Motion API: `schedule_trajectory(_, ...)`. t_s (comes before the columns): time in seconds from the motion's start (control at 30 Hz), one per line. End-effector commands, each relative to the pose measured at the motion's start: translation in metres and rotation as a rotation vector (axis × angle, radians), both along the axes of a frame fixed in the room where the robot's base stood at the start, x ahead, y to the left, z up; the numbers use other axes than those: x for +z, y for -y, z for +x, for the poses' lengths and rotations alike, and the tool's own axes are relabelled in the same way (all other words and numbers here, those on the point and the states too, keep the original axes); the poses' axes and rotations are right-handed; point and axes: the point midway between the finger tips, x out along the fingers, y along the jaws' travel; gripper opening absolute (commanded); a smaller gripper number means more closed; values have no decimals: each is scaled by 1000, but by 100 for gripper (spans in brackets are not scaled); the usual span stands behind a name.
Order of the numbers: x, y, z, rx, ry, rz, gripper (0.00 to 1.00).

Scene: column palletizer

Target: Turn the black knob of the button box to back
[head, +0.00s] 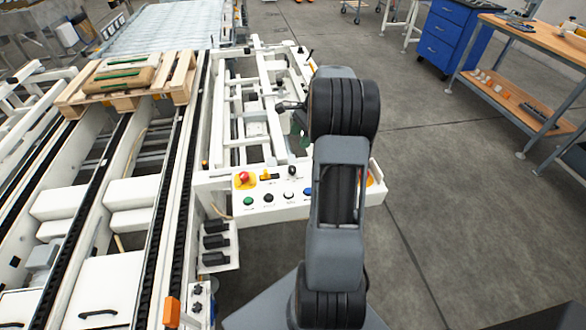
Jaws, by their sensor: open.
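The button box (328,203) is a white panel at the front end of the white machine frame. A red mushroom button on a yellow plate (244,180) sits at its left. A black knob (291,171) stands in its upper row, right of a small yellow plate. Green, black, white and blue buttons line the lower row. My arm covers the right part of the box. My gripper (288,106) shows only in part, left of the arm's upper joint, beyond the box in the picture and apart from the knob. It appears open and empty; most of it is hidden.
Conveyor rails with dark chains (157,240) run along the left. A wooden pallet (182,76) carrying a sack lies across them. A workbench (540,42) and a blue drawer cabinet (441,39) stand at the upper right. The grey floor right of my arm is clear.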

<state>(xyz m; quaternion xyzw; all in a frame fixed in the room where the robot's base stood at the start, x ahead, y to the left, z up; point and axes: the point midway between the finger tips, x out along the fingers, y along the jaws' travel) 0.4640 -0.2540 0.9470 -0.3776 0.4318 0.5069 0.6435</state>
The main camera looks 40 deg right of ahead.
Motion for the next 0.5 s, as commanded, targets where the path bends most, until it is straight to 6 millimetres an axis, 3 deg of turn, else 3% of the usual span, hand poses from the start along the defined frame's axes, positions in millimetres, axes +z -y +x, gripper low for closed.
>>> schedule_trajectory(0.1, -16, 20, -1, -90, -25, 39, 59)
schedule_trajectory(0.2, -25, 25, 0, -126, -34, 54, 59)
schedule_trajectory(0.5, -73, 9, 5, -134, -40, 59, 59)
